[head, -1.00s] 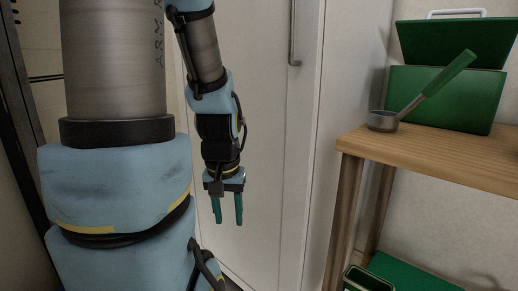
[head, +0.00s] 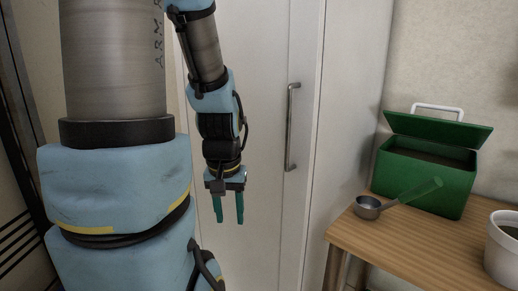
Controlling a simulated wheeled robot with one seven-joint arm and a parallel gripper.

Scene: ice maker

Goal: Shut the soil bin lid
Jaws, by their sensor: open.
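The green soil bin (head: 423,186) stands on the wooden table at the right. Its green lid (head: 438,129) is raised and tilted above the opening, with a white handle (head: 437,112) at the back. Dark contents show inside under the lid. My gripper (head: 230,207) hangs pointing down in front of the white cabinet, with its two teal fingers apart and nothing between them. It is well to the left of the bin and touches nothing that I can see.
A metal scoop (head: 367,208) with a green handle lies on the wooden table (head: 390,252) in front of the bin. A white pot (head: 503,250) is at the right edge. A tall white cabinet door with a metal handle (head: 291,127) stands behind my gripper.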

